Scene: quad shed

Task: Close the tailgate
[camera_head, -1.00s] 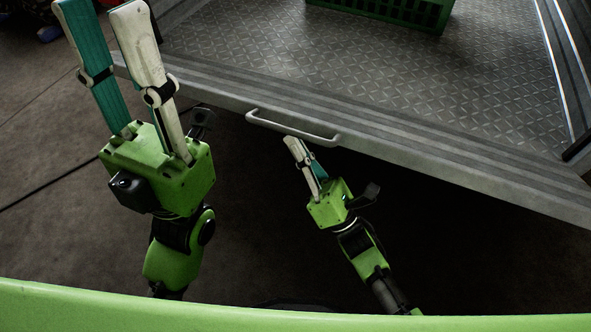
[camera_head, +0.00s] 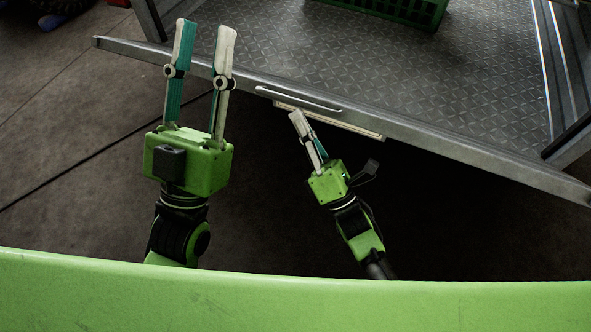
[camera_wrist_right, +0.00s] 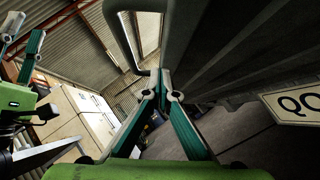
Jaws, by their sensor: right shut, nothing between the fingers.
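The tailgate (camera_head: 440,140) is a long grey metal panel at the rear of the checker-plate cargo bed (camera_head: 400,75). From above I see mainly its narrow upper edge, so it stands raised and steep; I cannot tell whether it is latched. Its bar handle (camera_head: 300,99) also shows in the right wrist view (camera_wrist_right: 127,30). My right gripper (camera_head: 297,114) is shut and empty, just below the handle by the outer face; contact is unclear. Its tips also show in the right wrist view (camera_wrist_right: 163,90). My left gripper (camera_head: 204,30) is open and empty, overlapping the tailgate's left part in view.
A green crate (camera_head: 415,12) stands in the bed. A number plate (camera_head: 355,130) is on the tailgate's outer side, and shows in the right wrist view (camera_wrist_right: 297,103). A dark cable (camera_head: 75,170) crosses the floor at left. The floor below the tailgate is clear.

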